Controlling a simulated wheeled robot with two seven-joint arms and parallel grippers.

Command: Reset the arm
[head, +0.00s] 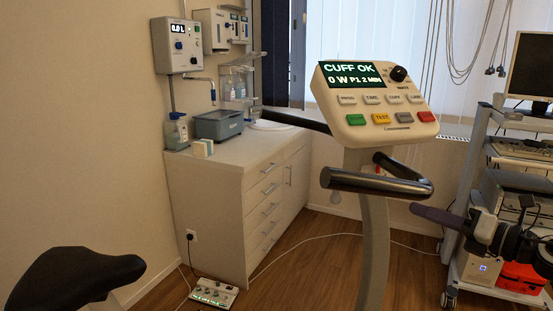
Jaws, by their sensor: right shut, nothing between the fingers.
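My right gripper (484,228) shows at the lower right, in front of the wheeled equipment cart. It is shut and empty. Its grey and black parts are dark and partly cut off by the right edge. A dark purple elongated piece (435,214) lies just left of it; I cannot tell whether the two touch. My left gripper is not in view.
An exercise bike's console (375,97) reads "CUFF OK", above its black handlebar (370,181). Its saddle (75,277) is lower left. A cabinet (218,190) holds a grey bin (219,125). The equipment cart (468,190) is close on the right. A power strip (213,293) lies on the floor.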

